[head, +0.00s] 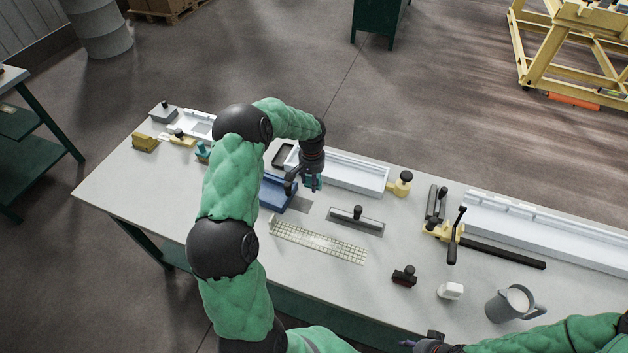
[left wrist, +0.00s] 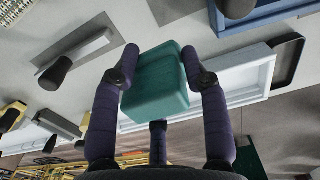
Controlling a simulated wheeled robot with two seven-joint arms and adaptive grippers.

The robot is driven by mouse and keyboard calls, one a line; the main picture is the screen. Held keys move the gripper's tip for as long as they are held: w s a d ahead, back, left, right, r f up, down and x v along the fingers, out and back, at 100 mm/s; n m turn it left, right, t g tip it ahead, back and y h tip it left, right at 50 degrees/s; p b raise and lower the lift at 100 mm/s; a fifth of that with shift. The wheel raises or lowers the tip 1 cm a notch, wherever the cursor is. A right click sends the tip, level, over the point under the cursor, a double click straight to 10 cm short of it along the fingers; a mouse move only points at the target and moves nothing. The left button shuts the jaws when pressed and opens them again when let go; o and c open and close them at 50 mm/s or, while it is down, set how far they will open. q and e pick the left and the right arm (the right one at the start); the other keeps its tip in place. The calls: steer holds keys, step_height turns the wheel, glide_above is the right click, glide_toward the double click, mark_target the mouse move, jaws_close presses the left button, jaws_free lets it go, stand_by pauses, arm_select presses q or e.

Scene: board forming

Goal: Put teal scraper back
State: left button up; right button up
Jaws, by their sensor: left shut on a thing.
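The teal scraper (left wrist: 155,80) shows in the left wrist view as a teal block between my purple fingers. My left gripper (head: 302,186) is shut on it, and only a small teal part of it (head: 314,182) shows in the head view. The gripper hangs over the table between the blue tray and the long white tray. I cannot tell how high the block is above the table. My right gripper (head: 422,344) is at the bottom edge of the head view, partly cut off, and its jaws are unclear.
The blue tray (head: 275,191) stands left of the gripper, the long white tray (head: 350,174) behind it. A float with a dark knob (head: 356,219) and a gridded strip (head: 318,241) lie nearer. A grey jug (head: 505,304) is at right. Another teal item (head: 202,150) sits far left.

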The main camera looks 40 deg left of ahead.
arm_select(q)
steer(key=shift+s, duration=0.15)
steer(key=shift+f, duration=0.15)
steer(key=shift+f+b, duration=3.05)
steer(key=shift+f, duration=0.75)
steer(key=shift+f+b, duration=0.3)
steer(key=shift+f, duration=0.05)
steer(key=o, duration=1.6)
steer(key=shift+o, duration=0.2)
steer(key=shift+r, duration=0.1)
step_height(320, 180, up, 12)
steer(key=shift+f, duration=0.1)
